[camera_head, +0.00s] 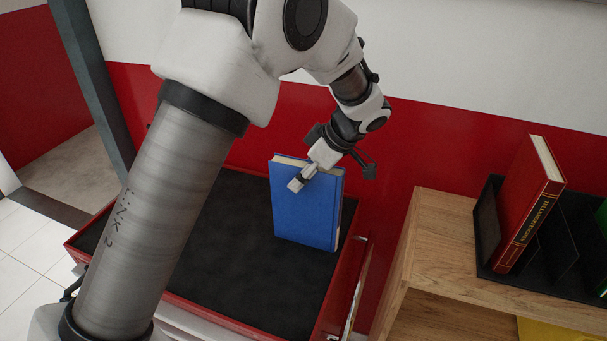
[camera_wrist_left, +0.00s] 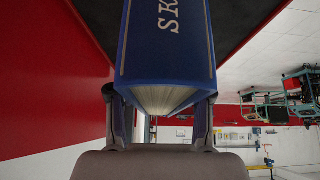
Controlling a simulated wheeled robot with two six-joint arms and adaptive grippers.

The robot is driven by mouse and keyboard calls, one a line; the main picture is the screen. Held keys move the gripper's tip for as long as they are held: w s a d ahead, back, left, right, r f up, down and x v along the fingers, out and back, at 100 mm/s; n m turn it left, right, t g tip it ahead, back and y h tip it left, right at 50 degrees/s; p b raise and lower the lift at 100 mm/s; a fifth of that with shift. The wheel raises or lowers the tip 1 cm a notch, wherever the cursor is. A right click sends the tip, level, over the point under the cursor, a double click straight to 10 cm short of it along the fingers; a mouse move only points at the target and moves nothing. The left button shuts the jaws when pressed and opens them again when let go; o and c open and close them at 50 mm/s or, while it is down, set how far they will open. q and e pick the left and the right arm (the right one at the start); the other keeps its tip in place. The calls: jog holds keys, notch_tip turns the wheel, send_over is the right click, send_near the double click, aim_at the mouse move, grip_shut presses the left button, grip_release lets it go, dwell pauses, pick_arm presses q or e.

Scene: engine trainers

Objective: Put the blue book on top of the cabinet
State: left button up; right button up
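The blue book (camera_head: 307,215) is upright, over the black top of a red-edged cabinet (camera_head: 235,240). I cannot tell whether its lower edge touches that surface. My left gripper (camera_head: 312,168) is at the book's upper edge, with one finger in front of the cover and the other hidden behind. In the left wrist view, the gripper's fingers (camera_wrist_left: 160,110) lie on both sides of the blue book (camera_wrist_left: 168,45) and appear closed on it. Its spine lettering and page edges show there. My right gripper is not in view.
A wooden shelf (camera_head: 450,240) stands at the right, with a black book rack (camera_head: 490,235) holding a red book (camera_head: 528,205). A red and white wall (camera_head: 440,140) is close behind the cabinet. The black top left of the book is clear, partly covered by my left arm.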

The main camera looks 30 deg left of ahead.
pick_arm(q)
jog(key=shift+s+d+r, duration=0.1)
jog(key=b+v, duration=0.2)
jog(key=v, duration=0.9)
jog(key=shift+d+r, duration=0.2)
jog(key=shift+r, duration=0.25)
